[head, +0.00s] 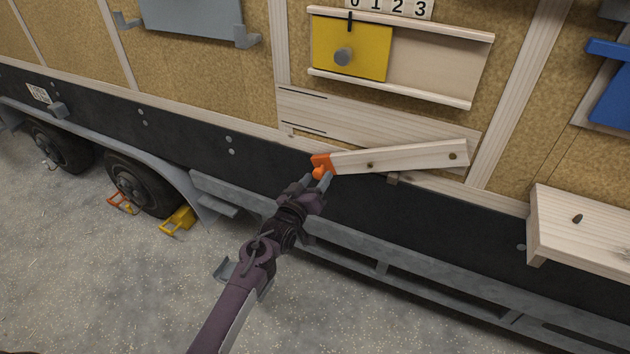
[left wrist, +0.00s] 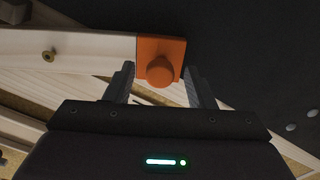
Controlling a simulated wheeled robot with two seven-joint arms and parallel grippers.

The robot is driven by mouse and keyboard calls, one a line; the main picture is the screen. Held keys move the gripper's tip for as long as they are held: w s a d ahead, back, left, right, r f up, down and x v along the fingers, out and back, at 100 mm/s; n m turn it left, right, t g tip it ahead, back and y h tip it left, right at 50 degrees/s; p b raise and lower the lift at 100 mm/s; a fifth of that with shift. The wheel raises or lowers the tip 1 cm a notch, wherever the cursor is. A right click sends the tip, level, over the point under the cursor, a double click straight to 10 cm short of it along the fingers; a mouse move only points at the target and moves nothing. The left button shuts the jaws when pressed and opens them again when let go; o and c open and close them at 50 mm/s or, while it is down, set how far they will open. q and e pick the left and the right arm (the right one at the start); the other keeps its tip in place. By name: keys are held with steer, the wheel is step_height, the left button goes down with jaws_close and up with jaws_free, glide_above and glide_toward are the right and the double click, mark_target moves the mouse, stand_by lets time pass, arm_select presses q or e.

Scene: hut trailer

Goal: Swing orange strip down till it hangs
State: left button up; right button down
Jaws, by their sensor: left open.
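A pale wooden strip (head: 410,157) with an orange end piece (head: 321,164) lies nearly level on the trailer wall, its right end a little higher. Dark bolts show along the strip, one near its right end. My left gripper (head: 323,179) is at the orange end, just below it. In the left wrist view, the orange end with its round knob (left wrist: 160,71) lies between the tips of my open left fingers (left wrist: 160,85). I cannot tell whether a finger touches the knob. My right gripper is not in view.
Above the strip is a wooden board (head: 375,115) with dark lines, and a yellow sliding panel (head: 350,50) in rails. A wooden shelf (head: 580,225) juts out at the right. A grey trailer rail (head: 420,280) runs below. The floor in front is open.

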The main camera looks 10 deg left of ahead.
arm_select(q)
steer(key=v, duration=0.8)
steer(key=shift+w, duration=0.1)
steer(key=s+f+m+g+y, duration=0.1)
steer(key=s+f+g, duration=0.3)
steer(key=s+f, duration=0.75)
steer(key=s+f+m+g+y, duration=0.1)
steer(key=s+f+g, duration=0.3)
steer(key=f, duration=1.5)
steer(key=s+a+f+m+g, duration=0.1)
steer(key=s+a+f+g, duration=0.1)
steer(key=s+f, duration=0.4)
steer(key=s+a+f+m+g+y, duration=0.1)
steer(key=s+f, duration=0.5)
steer(key=s, duration=1.1)
steer(key=s+a+f+m+g+y, duration=0.1)
steer(key=s+a+f+g, duration=0.3)
steer(key=s, duration=0.8)
step_height(320, 180, down, 3)
steer(key=shift+r+g, duration=0.15)
steer(key=shift+g, duration=0.65)
